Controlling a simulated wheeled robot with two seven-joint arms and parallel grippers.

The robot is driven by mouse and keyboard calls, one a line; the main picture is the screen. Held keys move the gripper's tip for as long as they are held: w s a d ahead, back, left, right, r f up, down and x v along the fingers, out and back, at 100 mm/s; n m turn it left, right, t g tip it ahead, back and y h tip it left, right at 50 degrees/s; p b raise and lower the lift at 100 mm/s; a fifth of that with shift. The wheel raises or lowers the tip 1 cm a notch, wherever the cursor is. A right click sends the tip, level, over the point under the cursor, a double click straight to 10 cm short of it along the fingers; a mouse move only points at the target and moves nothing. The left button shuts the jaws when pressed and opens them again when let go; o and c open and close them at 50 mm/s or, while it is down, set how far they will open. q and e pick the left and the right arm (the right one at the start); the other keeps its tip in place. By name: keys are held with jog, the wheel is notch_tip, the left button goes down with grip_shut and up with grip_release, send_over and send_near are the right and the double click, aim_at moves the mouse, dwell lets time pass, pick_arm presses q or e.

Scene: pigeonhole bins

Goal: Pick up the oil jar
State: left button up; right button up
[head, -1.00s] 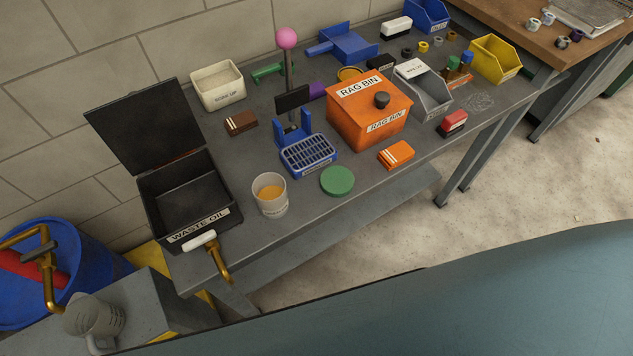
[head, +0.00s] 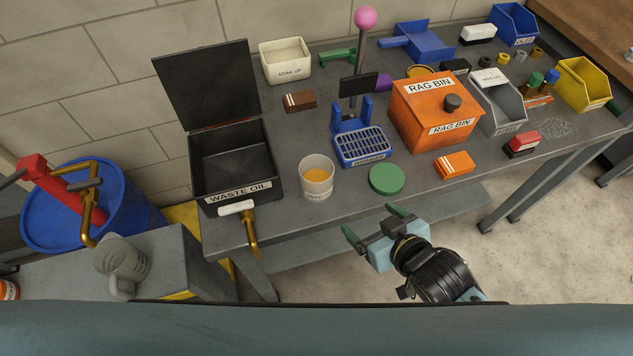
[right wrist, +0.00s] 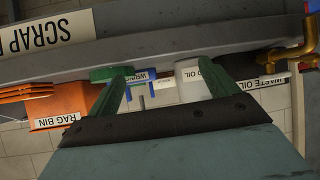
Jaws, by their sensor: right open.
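The oil jar (head: 316,180) is a pale, see-through cup with amber oil in it, standing upright and open near the front edge of the bench (head: 300,222). A round green lid (head: 386,179) lies flat to its right. My right gripper (head: 374,222) is open and empty, off the bench's front edge, to the right of and nearer than the jar. In the right wrist view, the jar (right wrist: 193,85) shows upside down beyond the right-hand finger, partly hidden by it. The green lid (right wrist: 110,73) is beyond the left-hand finger. My left gripper is not in view.
The black waste oil box (head: 235,175) with its lid up stands left of the jar, a brass tap (head: 250,235) at its front. A blue grated stand (head: 362,148) is behind the jar. The orange rag bin (head: 435,118) and an orange block (head: 455,165) are further right.

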aim_at(326, 189)
jog(key=a+r+n+t+y, duration=0.1)
jog(key=a+r+y, duration=0.2)
jog(key=a+r, duration=0.15)
jog(key=b+x, duration=0.1)
jog(key=x, duration=0.5)
jog(key=shift+w+f, duration=0.15)
jog(key=shift+w, duration=0.1)
jog(key=b+x, duration=0.1)
jog(key=x, duration=0.4)
jog(key=shift+w+a+b, duration=0.2)
jog(key=shift+w+b, duration=0.05)
jog(key=shift+b, duration=0.05)
jog(key=shift+w+a, duration=0.1)
jog(key=shift+w, duration=0.05)
jog(key=c, duration=1.1)
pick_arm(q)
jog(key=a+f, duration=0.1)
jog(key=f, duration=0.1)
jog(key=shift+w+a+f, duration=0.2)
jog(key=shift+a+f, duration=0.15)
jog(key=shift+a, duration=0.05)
pick_arm(e)
jog(key=shift+c, duration=0.4)
